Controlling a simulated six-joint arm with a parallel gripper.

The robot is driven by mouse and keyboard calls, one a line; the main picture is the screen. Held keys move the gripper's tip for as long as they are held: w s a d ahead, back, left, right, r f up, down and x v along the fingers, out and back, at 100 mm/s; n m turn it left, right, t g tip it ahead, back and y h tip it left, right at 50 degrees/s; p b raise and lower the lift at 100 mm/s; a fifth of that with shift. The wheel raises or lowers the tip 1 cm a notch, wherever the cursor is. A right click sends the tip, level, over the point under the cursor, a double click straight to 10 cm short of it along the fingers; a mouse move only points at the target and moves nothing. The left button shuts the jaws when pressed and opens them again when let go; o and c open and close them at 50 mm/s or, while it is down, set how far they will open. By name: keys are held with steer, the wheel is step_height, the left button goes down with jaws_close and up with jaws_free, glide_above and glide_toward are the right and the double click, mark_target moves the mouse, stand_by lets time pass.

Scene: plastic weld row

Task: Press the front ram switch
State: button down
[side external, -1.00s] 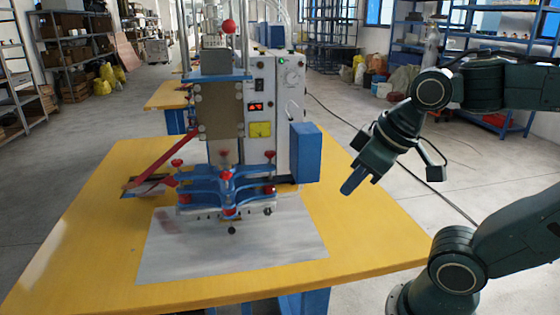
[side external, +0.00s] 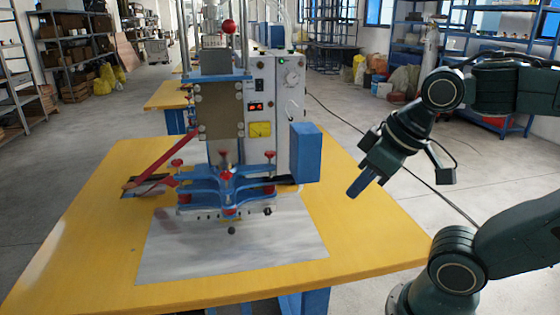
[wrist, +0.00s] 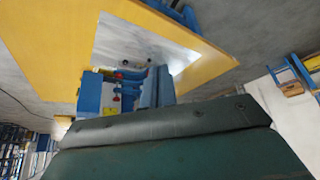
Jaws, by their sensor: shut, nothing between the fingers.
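The welding machine (side external: 222,110) stands on the yellow table, with a grey control box (side external: 270,150) on its right side. The box carries a dark rocker switch (side external: 259,85), a red display (side external: 256,107) and a round dial (side external: 292,78). A small dark knob (side external: 231,230) shows at the front below the blue clamp head (side external: 228,190). I cannot tell which control is the front ram switch. My gripper (side external: 355,190) has blue fingers, shut and empty, right of the machine and apart from it. Its fingers also show in the wrist view (wrist: 157,88).
A blue box (side external: 305,152) juts from the machine's right side, between it and my gripper. A pale sheet (side external: 180,258) covers the middle of the table (side external: 70,250). A red lever (side external: 162,160) reaches out left. The table's front right is clear.

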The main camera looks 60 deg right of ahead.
mark_target(259, 83)
steer(key=w+d+r+n+t+h, duration=0.1)
steer(key=w+d+n+t+h, duration=0.1)
steer(key=w+d, duration=0.7)
steer(key=w+d+r+n+t+h, duration=0.1)
steer(key=w+d+n+t+h, duration=0.2)
steer(key=w+d+h, duration=0.4)
steer(key=w+d+r+n+t+h, duration=0.1)
steer(key=w+d+n+t+h, duration=0.2)
steer(key=w+d, duration=0.8)
steer(key=shift+w+n+h, duration=0.5)
steer(key=shift+w+h, duration=0.4)
steer(key=shift+w, duration=4.65)
steer(key=shift+w+d, duration=0.15)
steer(key=shift+x, duration=6.75)
steer(key=shift+w, duration=0.1)
